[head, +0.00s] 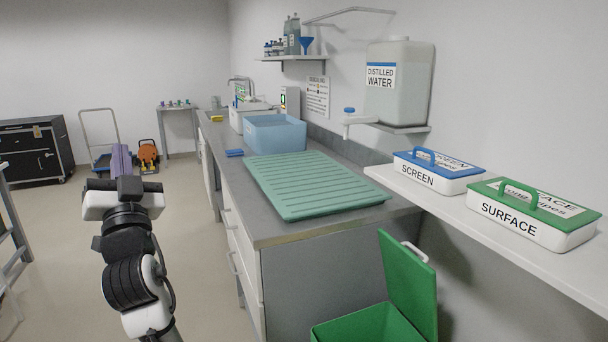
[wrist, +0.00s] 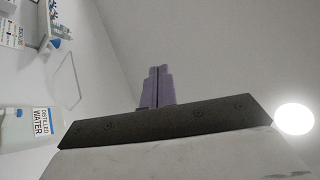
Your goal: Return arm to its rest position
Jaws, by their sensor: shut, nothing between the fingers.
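My gripper (head: 122,160) is in the left part of the head view, at the end of my raised arm, over the open floor to the left of the counter. Its purple fingers point up and away from the camera. In the wrist view the fingers (wrist: 157,86) stand together at the middle, shut with nothing between them. Behind them the wrist view has bare wall and ceiling. My gripper appears apart from the counter and everything on it.
The grey counter (head: 262,232) carries a green ribbed mat (head: 315,185) and a blue basin (head: 275,134). A green bin (head: 370,325) with its lid up stands at the front. A dark cabinet (head: 33,150), a trolley (head: 99,125) and an orange item (head: 148,152) are farther back. The floor around my arm is clear.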

